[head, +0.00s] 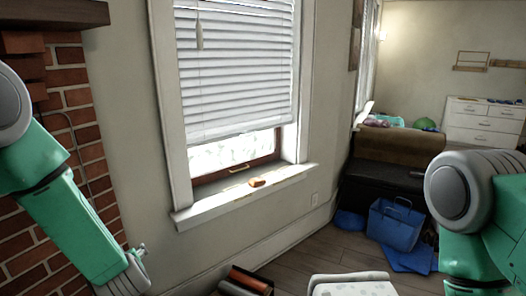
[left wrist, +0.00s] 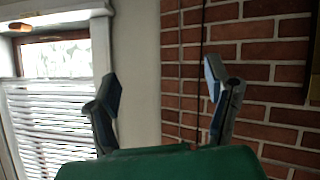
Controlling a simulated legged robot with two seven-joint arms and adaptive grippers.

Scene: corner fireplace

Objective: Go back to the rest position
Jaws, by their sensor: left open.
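My left arm comes in from the left in the head view, in front of the brick wall. Its gripper (head: 140,255) hangs low beside the wall under the window and shows only in part. In the left wrist view the two fingers of the left gripper (left wrist: 160,85) stand wide apart with nothing between them. Behind them are plain wall and brick. My right arm shows at the right edge of the head view; its gripper is out of the picture.
A small orange-brown object (head: 257,182) lies on the windowsill (head: 215,207). The brick fireplace (head: 75,95) is close to my left arm. A blue bag (head: 396,225) stands on the floor by a dark sofa (head: 385,178). A pale patterned seat (head: 352,286) is low in front.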

